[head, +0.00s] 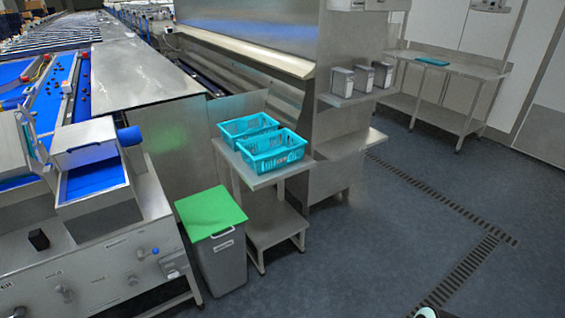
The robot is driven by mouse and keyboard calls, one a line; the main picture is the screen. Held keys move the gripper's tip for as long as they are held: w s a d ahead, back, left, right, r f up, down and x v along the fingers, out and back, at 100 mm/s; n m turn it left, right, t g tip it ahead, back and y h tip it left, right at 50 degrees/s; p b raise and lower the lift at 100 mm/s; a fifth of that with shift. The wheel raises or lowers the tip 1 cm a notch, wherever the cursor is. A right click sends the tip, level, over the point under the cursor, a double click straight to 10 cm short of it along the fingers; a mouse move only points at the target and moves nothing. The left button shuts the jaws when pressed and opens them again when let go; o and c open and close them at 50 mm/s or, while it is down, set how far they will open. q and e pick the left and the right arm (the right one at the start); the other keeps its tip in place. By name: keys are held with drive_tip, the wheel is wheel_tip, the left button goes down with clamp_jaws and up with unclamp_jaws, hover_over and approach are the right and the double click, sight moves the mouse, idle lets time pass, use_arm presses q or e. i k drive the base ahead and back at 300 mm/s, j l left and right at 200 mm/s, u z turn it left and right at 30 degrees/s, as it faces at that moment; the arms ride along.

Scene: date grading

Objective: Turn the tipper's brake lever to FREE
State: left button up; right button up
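I cannot pick out a tipper or a brake lever with a FREE marking in the head view. The nearest fittings are on a steel machine (105,262) at the lower left. Its front panel has several small knobs, one blue-tipped (155,251), and labels too small to read. A steel hopper (84,142) with a blue inside stands on top, with a blue cylinder (130,135) at its right. Neither of my grippers shows. A small white and black piece at the bottom edge, right of centre, may be part of my own body.
A grey bin (222,262) with a green lid stands right of the machine. Beside it is a steel stand (274,231) with two turquoise crates (275,152). A steel bench (440,68) is at the back right. Open blue floor with drain grates (470,268) fills the right.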

sight(68, 294)
drive_tip(key=i+j, duration=0.1)
drive_tip(key=i, duration=0.35)
drive_tip(key=i+j, duration=0.1)
drive_tip(key=i, duration=0.35)
drive_tip(key=i+j, duration=0.15)
drive_tip(key=i, duration=0.35)
drive_tip(key=u, duration=2.6)
